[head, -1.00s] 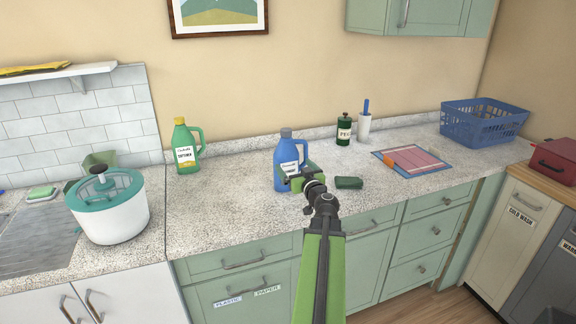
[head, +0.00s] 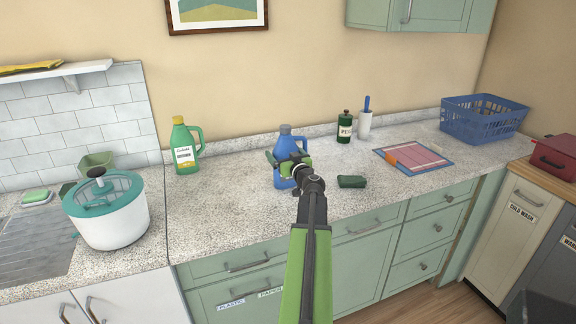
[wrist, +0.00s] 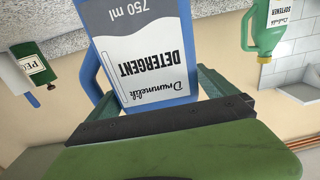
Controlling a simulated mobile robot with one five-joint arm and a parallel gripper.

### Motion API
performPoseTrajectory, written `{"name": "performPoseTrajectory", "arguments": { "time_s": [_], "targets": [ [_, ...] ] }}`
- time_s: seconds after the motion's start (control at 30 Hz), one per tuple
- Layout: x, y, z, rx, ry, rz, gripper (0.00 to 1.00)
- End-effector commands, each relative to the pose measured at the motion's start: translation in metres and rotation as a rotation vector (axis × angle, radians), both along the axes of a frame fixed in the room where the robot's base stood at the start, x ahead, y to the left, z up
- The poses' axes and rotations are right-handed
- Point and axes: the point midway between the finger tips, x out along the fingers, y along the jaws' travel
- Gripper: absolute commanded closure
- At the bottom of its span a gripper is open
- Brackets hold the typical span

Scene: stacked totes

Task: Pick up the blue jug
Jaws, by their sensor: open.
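The blue jug (head: 291,143) stands upright on the speckled counter, with a grey cap and its handle on the right in the head view. My gripper (head: 288,164) is in front of it and hides its lower middle. In the wrist view the jug (wrist: 134,45) appears upside down, with a white detergent label facing the camera. My open gripper's fingers (wrist: 155,92) lie one on each side of the jug. I cannot tell whether either finger touches it.
A green softener jug (head: 185,147) stands to the left, and a white pot with teal lid (head: 108,208) farther left. A dark green folded item (head: 351,181) lies close on the right. A green bottle (head: 344,127) and blue basket (head: 482,121) stand farther right.

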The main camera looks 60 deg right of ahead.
Motion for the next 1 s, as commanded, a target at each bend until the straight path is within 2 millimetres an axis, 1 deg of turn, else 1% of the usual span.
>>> {"name": "performPoseTrajectory", "arguments": {
  "time_s": [0.07,0.4,0.43,0.63,0.77,0.87,1.0],
  "targets": [
    [-0.004,-0.002,0.000,0.000,0.000,-0.005,0.05],
    [-0.012,-0.009,0.000,0.000,0.000,-0.017,0.49],
    [-0.012,-0.009,0.000,0.000,0.000,-0.018,0.52],
    [-0.013,-0.010,0.000,-0.001,0.001,-0.020,0.52],
    [-0.014,-0.010,0.007,-0.001,0.001,-0.020,0.52],
    [-0.014,-0.010,0.019,0.000,0.000,-0.020,0.52],
    [-0.014,-0.010,0.042,0.000,0.000,-0.020,0.52]
  ]
}}
